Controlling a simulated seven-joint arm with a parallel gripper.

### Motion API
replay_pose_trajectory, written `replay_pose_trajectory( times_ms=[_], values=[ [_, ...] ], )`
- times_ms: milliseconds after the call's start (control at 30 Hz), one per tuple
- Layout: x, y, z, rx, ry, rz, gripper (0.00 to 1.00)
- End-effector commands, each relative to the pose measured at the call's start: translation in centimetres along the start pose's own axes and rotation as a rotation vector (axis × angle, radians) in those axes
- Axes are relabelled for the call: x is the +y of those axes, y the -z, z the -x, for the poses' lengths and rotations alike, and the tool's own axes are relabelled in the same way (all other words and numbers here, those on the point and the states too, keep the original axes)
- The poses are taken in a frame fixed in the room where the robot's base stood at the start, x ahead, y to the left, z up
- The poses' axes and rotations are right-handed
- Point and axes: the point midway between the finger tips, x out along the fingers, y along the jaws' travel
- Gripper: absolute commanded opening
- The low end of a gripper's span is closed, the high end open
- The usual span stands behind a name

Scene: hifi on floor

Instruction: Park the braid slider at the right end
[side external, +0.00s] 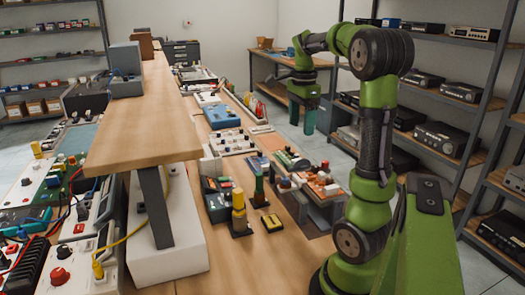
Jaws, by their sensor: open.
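My gripper (308,120) hangs from my green arm, pointing down, right of the middle of the picture. It is open and holds nothing that I can see. It is up in the air, apart from the devices on the workbench (240,262). I cannot make out the braid slider for certain; the parts on the bench are too small from here. An orange-topped device with several knobs (318,184) and a long board with small parts (291,158) lie on the bench near my arm.
A raised wooden shelf (150,125) runs along the bench at left. A yellow post (239,212), a green post (259,190) and a small yellow-topped block (271,222) stand in front. Devices crowd the bench's far part. The near bench surface is mostly bare.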

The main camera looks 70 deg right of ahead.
Motion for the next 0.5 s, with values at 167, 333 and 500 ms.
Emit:
replay_pose_trajectory(
  times_ms=[167, 333, 500],
  values=[
    [0.4, -0.3, -0.9, -0.01, -0.02, -0.058, 0.72],
    [0.5, -0.4, -3.7, -0.011, -0.022, -0.053, 0.72],
    [0.6, -0.5, -7.5, -0.011, -0.022, -0.051, 0.72]
  ],
)
